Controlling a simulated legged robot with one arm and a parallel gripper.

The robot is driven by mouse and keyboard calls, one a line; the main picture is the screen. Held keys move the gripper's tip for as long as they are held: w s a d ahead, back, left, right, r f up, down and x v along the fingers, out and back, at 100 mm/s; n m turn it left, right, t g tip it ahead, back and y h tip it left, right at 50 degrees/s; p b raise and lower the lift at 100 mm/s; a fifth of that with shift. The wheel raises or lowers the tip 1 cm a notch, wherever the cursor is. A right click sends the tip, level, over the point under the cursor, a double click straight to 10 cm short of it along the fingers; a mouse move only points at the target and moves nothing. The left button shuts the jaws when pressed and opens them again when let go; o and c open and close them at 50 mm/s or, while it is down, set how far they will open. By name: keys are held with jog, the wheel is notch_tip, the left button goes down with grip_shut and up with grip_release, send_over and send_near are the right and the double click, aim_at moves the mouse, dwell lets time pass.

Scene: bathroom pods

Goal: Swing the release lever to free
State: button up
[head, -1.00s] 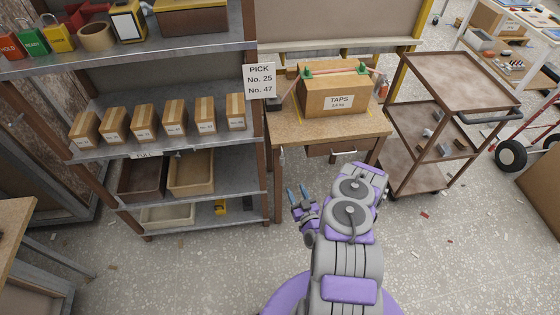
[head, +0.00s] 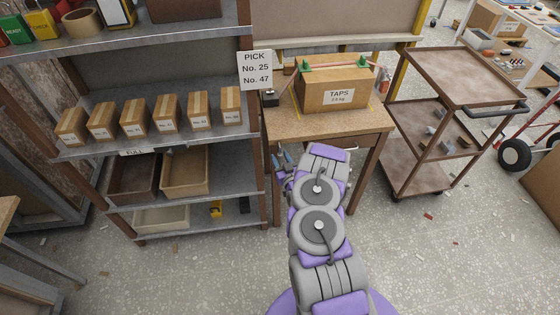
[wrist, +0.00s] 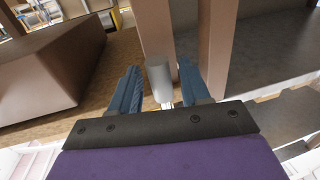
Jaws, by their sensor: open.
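A small grey cylinder (wrist: 160,82), which looks like the lever's handle, stands between my gripper's two blue fingers in the wrist view. My gripper (wrist: 160,92) is open around it; I cannot tell whether either finger touches it. In the head view my gripper (head: 283,160) is at the front left corner of the wooden bench (head: 300,122), just below its top, and it hides the handle there. A cardboard box labelled TAPS (head: 335,95) sits on the bench. A pinkish strap with green corner pieces runs over the box.
A metal shelf rack (head: 190,127) with several small cartons stands left of the bench, its brown post close to my gripper. A PICK sign (head: 255,70) hangs at its right edge. A brown trolley (head: 470,80) stands right. The floor in front is mostly clear.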

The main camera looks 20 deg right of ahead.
jog(key=shift+w, duration=0.3)
jog(key=shift+c, duration=0.3)
grip_shut()
